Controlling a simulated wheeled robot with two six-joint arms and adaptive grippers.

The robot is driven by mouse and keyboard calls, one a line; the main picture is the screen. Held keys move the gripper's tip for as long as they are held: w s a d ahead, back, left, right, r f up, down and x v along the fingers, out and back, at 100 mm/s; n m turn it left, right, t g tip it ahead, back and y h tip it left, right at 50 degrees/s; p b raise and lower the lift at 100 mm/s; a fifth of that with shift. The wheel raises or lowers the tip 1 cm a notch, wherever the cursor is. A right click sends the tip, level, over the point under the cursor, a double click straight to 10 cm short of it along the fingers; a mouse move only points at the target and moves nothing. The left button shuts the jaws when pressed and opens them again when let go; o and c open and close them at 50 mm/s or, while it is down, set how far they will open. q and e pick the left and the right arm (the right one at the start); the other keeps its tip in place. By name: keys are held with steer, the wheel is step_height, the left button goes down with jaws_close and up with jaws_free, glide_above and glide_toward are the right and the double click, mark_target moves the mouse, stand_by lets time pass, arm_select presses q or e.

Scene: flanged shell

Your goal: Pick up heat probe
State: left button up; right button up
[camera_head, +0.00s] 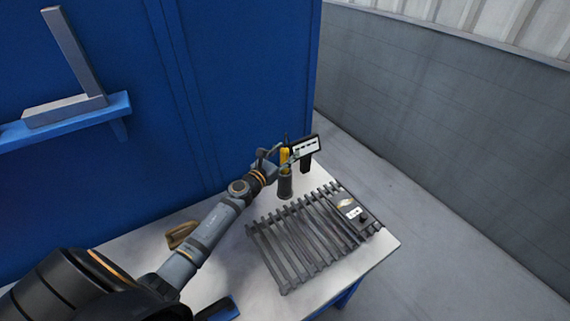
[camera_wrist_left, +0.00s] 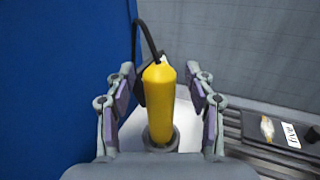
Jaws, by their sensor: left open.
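The heat probe (camera_head: 285,156) has a yellow handle and stands upright in a dark grey cylindrical holder (camera_head: 285,188) near the back of the table. In the left wrist view the yellow handle (camera_wrist_left: 159,100) rises from the round holder rim (camera_wrist_left: 161,138), with a black cable arching from its top. My left gripper (camera_head: 279,154) is open around the handle. In the left wrist view its fingers (camera_wrist_left: 160,98) stand on both sides of the handle, with visible gaps. My right gripper is not in view.
A dark display unit (camera_head: 306,148) stands right behind the holder. A slatted grey rack (camera_head: 305,238) with a labelled control box (camera_head: 355,213) fills the table's right part. A brown object (camera_head: 182,235) lies beside my left arm. A blue wall (camera_head: 240,90) stands close behind.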

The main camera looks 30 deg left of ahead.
arm_select(q)
steer(key=shift+s, duration=0.1)
steer(key=c, duration=0.4)
jaws_close()
steer(key=shift+r, duration=0.15)
